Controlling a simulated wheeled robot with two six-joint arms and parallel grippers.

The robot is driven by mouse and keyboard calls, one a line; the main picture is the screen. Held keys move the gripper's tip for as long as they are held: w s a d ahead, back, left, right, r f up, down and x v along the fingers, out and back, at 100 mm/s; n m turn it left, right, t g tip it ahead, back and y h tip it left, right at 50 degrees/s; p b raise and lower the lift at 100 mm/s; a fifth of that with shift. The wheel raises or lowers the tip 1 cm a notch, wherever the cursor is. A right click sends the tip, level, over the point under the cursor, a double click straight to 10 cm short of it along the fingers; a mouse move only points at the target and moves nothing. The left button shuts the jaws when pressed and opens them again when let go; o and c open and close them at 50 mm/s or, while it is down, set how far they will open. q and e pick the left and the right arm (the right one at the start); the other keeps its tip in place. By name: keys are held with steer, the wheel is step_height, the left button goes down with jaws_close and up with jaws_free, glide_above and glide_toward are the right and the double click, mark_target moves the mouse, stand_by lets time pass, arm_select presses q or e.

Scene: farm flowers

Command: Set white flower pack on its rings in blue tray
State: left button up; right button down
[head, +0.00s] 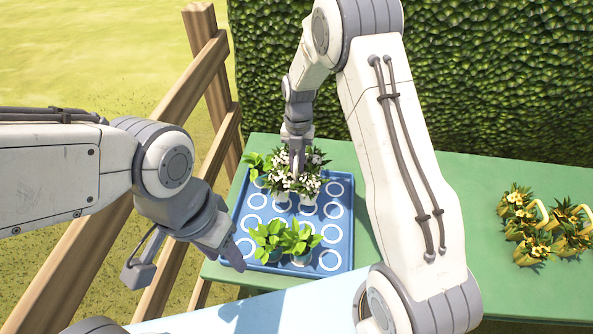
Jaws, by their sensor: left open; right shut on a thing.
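The blue tray (344,252) with white rings lies on the green table. A white flower pack (308,185) with white blossoms and dark leaves is at the tray's upper middle. My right gripper (298,168) comes down from above and is shut on this pack; its fingertips are partly hidden among the flowers. The pack's pots are low over the rings, and I cannot tell whether they touch the tray. My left gripper (190,268) is open and empty, left of the tray's front corner.
Green leafy plants stand in the tray's front (285,240) and at its back left corner (254,162). Yellow flower packs (545,222) stand on the green table (490,285) at right. A wooden fence (187,80) is left and a hedge (490,80) behind.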

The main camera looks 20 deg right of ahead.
step_height(320, 180, down, 4)
steer(key=shift+r+p, duration=0.2)
steer(key=shift+p, duration=0.35)
steer(key=shift+f, duration=0.2)
steer(key=c, duration=1.3)
jaws_free()
steer(key=shift+f, duration=0.2)
steer(key=o, duration=0.4)
steer(key=shift+o, duration=0.2)
steer(key=shift+r, duration=0.15)
